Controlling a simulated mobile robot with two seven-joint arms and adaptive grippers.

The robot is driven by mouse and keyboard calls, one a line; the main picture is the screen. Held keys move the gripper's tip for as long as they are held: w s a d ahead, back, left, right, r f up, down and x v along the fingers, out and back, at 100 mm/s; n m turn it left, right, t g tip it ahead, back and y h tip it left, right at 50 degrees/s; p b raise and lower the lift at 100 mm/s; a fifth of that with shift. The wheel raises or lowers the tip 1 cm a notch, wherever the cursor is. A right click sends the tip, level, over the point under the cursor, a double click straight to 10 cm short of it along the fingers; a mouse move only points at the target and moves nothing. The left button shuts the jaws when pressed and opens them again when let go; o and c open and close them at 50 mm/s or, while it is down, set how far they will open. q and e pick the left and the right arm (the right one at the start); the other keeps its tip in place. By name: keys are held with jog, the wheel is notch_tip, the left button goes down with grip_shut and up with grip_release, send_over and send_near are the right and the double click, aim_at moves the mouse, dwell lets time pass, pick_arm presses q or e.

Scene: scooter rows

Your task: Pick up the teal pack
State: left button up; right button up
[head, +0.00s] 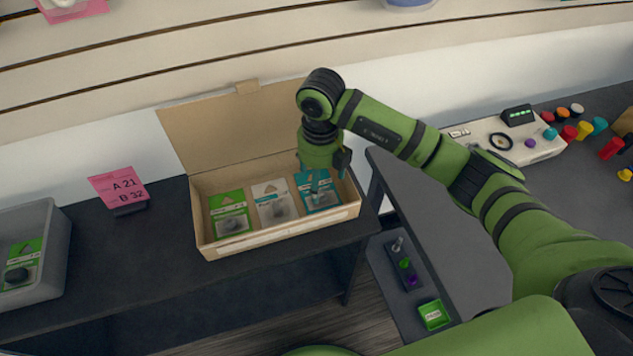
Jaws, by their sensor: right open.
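The teal pack (318,196) lies in the right part of an open cardboard box (285,234) on a dark table. A white pack (274,203) lies in the middle of the box and a green pack (229,213) at its left. My right gripper (329,183) is over the right end of the box, pointing down at the teal pack, and hides part of its upper area. It is open. I cannot tell whether its fingers touch the pack. My left gripper is not in view.
The box's raised lid (225,130) stands behind it. A grey bin (55,262) with a green pack stands at the far left, near a pink sign (119,186). A second table at the right holds a white device (500,140) and colourful knobs.

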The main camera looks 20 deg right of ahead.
aim_at(322, 192)
jog(key=f, duration=0.1)
jog(key=f+p, duration=0.1)
jog(key=shift+s+d+f, duration=0.15)
jog(key=shift+s+f, duration=0.2)
jog(key=shift+f, duration=0.05)
jog(key=shift+w+f, duration=0.2)
jog(key=shift+f, duration=1.4)
jog(key=shift+c, duration=0.4)
jog(key=c, duration=1.3)
jog(key=shift+c, duration=0.2)
jog(key=shift+w+r, duration=0.1)
jog(key=shift+r, duration=0.15)
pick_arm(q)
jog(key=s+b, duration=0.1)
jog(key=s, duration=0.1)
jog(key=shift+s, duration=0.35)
pick_arm(e)
notch_tip(322, 192, up, 10)
jog(key=shift+f, duration=0.25)
